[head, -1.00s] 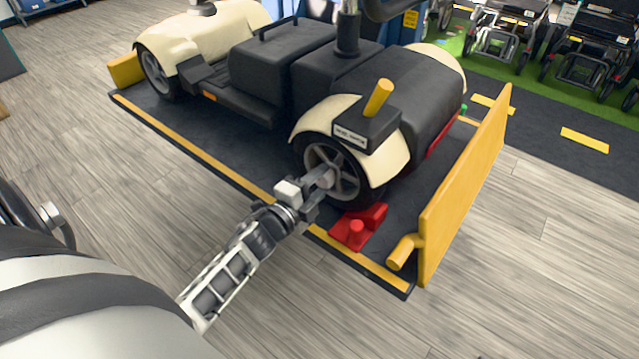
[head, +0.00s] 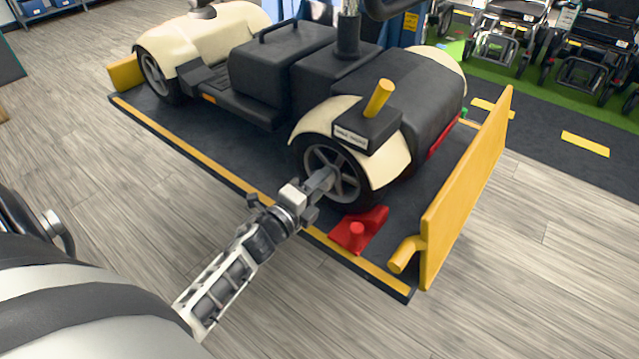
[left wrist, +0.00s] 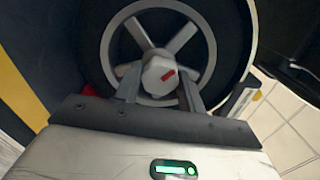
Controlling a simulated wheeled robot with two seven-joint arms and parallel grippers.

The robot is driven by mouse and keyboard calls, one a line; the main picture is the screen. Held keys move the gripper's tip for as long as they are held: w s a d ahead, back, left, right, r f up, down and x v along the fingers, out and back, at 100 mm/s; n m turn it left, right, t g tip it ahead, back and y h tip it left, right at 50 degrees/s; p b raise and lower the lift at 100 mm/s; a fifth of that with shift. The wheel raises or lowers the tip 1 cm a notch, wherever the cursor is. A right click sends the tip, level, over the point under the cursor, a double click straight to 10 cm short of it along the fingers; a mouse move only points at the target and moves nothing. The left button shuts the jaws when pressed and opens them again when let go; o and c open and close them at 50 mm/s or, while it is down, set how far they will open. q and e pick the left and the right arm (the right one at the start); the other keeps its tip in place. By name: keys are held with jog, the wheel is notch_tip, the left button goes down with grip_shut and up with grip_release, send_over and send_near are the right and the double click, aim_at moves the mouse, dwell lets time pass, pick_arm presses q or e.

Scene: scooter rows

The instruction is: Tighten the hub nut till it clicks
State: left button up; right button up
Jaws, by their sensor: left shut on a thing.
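The hub nut (left wrist: 157,76) is a pale, faceted knob with a red mark, at the centre of the scooter's spoked wheel (left wrist: 205,45). The same wheel shows in the head view (head: 349,185), where my gripper hides the nut. My left gripper (head: 326,179) reaches in from the left to the wheel's middle. In the left wrist view its two fingers (left wrist: 160,87) stand on either side of the nut, shut on it. The red mark sits right of the nut's centre, tilted. My right gripper is not in view.
The cream and black scooter (head: 290,70) stands on a dark platform (head: 215,150) with yellow edging. A red chock-like block (head: 357,232) lies beside the wheel. A yellow upright panel (head: 465,190) closes the right end. Wheelchairs (head: 585,50) stand behind; the wooden floor in front is clear.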

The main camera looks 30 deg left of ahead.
pick_arm(q)
jog(key=o, duration=1)
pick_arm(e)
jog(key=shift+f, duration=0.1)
pick_arm(q)
jog(key=shift+s, duration=0.15)
jog(key=s, duration=1)
jog(key=s+a, duration=0.1)
jog(key=s, duration=0.4)
jog(key=shift+s+a, duration=0.1)
jog(key=shift+s, duration=0.25)
jog(key=d+r+n+g+p, duration=0.1)
jog(key=d+n+g+p, duration=0.1)
jog(key=d+n, duration=0.3)
jog(key=s+d+r+n+g+h+p, duration=0.1)
jog(key=d+n+g+p, duration=0.1)
jog(key=d+n, duration=0.4)
jog(key=s+d+r+n+g+h+p, duration=0.1)
jog(key=d+n+g+p, duration=0.2)
jog(key=d+n, duration=0.3)
jog(key=shift+s+r+n+p, duration=0.25)
jog(key=shift+r+n+p, duration=0.15)
jog(key=shift+n+p, duration=0.3)
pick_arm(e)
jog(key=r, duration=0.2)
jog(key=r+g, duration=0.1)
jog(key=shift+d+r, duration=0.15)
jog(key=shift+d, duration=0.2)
